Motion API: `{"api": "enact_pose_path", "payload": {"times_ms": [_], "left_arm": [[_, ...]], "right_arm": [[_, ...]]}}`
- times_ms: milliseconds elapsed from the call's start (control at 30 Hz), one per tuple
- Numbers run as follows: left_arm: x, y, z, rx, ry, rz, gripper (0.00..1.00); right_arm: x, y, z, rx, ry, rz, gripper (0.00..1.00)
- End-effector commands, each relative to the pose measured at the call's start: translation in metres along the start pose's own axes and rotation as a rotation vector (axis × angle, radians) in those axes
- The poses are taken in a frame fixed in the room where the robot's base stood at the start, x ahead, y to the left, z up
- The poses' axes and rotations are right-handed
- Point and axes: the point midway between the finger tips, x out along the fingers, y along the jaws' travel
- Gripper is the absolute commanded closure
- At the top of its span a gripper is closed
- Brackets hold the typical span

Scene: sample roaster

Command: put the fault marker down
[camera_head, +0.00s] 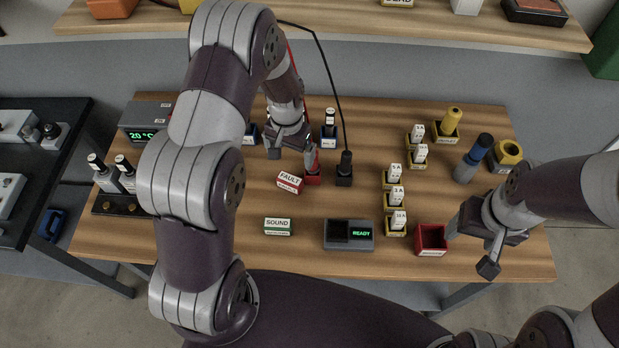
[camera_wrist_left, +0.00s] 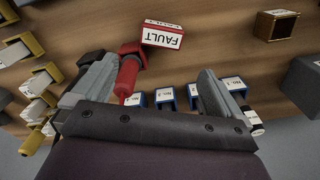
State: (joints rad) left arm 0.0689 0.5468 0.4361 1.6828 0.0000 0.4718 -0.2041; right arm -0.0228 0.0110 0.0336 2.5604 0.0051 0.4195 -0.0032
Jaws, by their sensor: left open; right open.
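The fault marker (camera_head: 289,182), a small red block with a white FAULT label, rests on the wooden table left of the red probe (camera_head: 313,160) and its holder. In the left wrist view the marker (camera_wrist_left: 162,36) lies beyond the fingertips, apart from them. My left gripper (camera_head: 291,153) is open and empty, above the table just behind the marker. The red probe (camera_wrist_left: 128,76) shows close beside one of its fingers; I cannot tell whether they touch. My right gripper (camera_head: 470,247) is open and empty at the table's right, next to a red bin (camera_head: 431,252).
A SOUND block (camera_head: 278,227) and a READY device (camera_head: 349,234) stand at the front. A black probe (camera_head: 344,168) with a cable stands right of the red one. Several yellow holders with white fuses (camera_head: 394,176) stand right of centre. Bare wood lies around the marker.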

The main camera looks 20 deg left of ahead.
Motion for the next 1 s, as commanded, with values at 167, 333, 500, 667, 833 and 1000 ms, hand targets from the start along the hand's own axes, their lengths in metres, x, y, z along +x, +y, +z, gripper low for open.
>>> {"api": "enact_pose_path", "payload": {"times_ms": [167,333,500,667,833,1000], "left_arm": [[0.038,0.001,0.004,0.005,-0.010,0.002,0.00],[0.064,0.001,0.003,0.005,-0.006,0.001,0.00],[0.086,0.004,0.007,0.006,-0.009,0.002,0.00],[0.114,0.005,0.007,0.005,-0.006,0.001,0.00],[0.120,0.004,0.007,0.005,-0.003,0.001,0.00],[0.120,0.004,0.007,0.004,-0.004,0.001,0.26]], "right_arm": [[-0.016,0.000,-0.002,0.000,0.001,0.000,0.33],[-0.022,0.000,-0.003,0.000,0.001,0.000,0.33],[-0.043,0.000,-0.005,0.000,0.001,0.000,0.33],[-0.049,0.000,-0.006,0.000,0.001,0.000,0.33],[-0.048,0.000,-0.006,0.000,0.001,0.000,0.33],[-0.047,0.000,-0.006,0.000,0.001,0.000,0.33]]}}
